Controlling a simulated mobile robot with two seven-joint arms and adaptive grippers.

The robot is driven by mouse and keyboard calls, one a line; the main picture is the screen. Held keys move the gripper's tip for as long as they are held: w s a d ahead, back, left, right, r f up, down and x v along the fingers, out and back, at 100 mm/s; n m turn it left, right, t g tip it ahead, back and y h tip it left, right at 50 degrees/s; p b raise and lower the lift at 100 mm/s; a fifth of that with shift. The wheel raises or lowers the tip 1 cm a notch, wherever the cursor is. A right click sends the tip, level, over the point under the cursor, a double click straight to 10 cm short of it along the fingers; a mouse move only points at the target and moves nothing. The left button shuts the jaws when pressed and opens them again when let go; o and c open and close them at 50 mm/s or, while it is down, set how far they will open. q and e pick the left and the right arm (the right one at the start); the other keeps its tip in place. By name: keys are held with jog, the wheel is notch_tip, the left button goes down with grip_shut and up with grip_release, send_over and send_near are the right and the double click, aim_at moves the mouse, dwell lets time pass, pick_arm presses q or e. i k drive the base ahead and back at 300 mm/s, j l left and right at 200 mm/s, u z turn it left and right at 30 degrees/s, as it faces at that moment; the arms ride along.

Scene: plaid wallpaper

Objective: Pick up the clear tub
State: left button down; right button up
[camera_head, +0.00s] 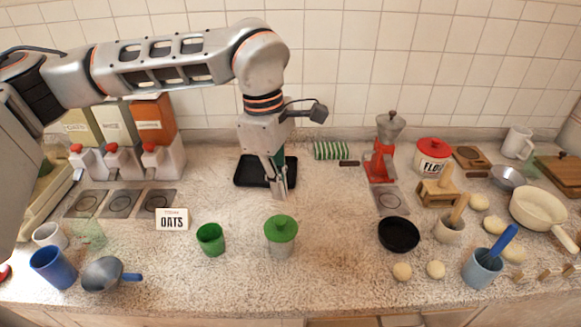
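A clear tub (280,249) with a green lid and round knob stands upright on the counter, near the middle front. My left gripper (279,193) points down above and behind the tub, apart from it. Its fingers look close together, but from this angle I cannot tell whether they are open or shut. A small green patch shows between the gripper's parts; what it is is unclear. My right gripper is not in view.
A green cup (210,239) stands just left of the tub, and an OATS card (172,219) further left. A black tray (249,170) lies behind. A black bowl (399,235) is to the right, with clear counter between it and the tub.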

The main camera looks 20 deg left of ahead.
aim_at(280, 251)
jog(key=k, duration=1)
